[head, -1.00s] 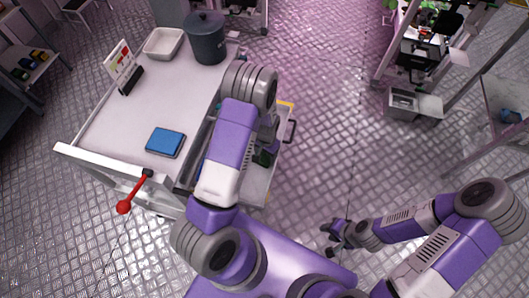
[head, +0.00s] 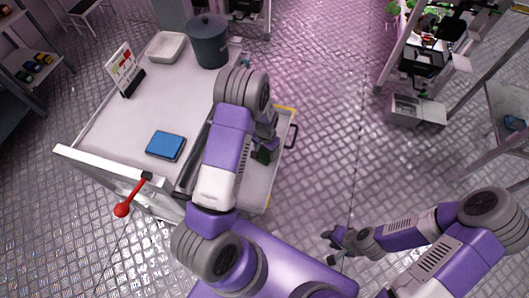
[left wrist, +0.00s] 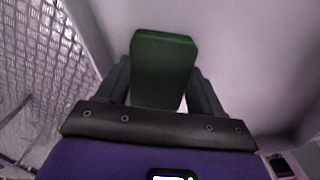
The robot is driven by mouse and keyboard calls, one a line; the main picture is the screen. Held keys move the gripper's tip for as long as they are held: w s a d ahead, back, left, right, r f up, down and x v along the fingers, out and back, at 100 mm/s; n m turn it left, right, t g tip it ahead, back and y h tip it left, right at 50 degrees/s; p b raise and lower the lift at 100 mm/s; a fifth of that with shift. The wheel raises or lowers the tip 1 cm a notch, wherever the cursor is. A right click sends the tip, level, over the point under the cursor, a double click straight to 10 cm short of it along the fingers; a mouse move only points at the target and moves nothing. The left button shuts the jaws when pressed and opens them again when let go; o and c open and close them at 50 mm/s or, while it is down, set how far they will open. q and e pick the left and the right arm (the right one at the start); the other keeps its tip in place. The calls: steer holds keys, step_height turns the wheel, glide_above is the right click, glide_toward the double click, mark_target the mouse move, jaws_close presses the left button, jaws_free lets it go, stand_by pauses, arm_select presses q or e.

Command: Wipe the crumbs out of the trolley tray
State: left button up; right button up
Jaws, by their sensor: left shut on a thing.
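The trolley tray (head: 257,190) is a pale, shallow tray beside the grey table, partly hidden by my left arm. My left gripper (head: 265,142) is over the tray and shut on a dark green block (head: 263,155), perhaps a sponge. In the left wrist view the green block (left wrist: 162,68) sits between the two fingers of the left gripper (left wrist: 163,90), over a pale tray surface (left wrist: 245,60). I cannot make out any crumbs. My right gripper (head: 335,245) looks open and empty, over the floor to the right.
The grey table (head: 120,130) bears a blue box-like item (head: 166,146), a sign stand (head: 125,70), a white basin (head: 167,46) and a dark pot (head: 210,42). A red-knobbed lever (head: 122,209) is at its near edge. The floor right of the tray is clear.

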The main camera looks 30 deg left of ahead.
arm_select(q)
steer(key=shift+w+d+f, duration=0.1)
steer(key=shift+w+d, duration=0.1)
steer(key=shift+d, duration=1.25)
steer(key=shift+w+d, duration=0.1)
steer(key=shift+d, duration=0.45)
steer(key=shift+c, duration=0.4)
steer(key=shift+a, duration=1.35)
steer(key=shift+s+a, duration=0.3)
steer(key=shift+a, duration=0.4)
steer(key=shift+r, duration=0.2)
steer(key=shift+r+p, duration=2.3)
steer(key=shift+r, duration=0.65)
steer(key=shift+r, duration=0.15)
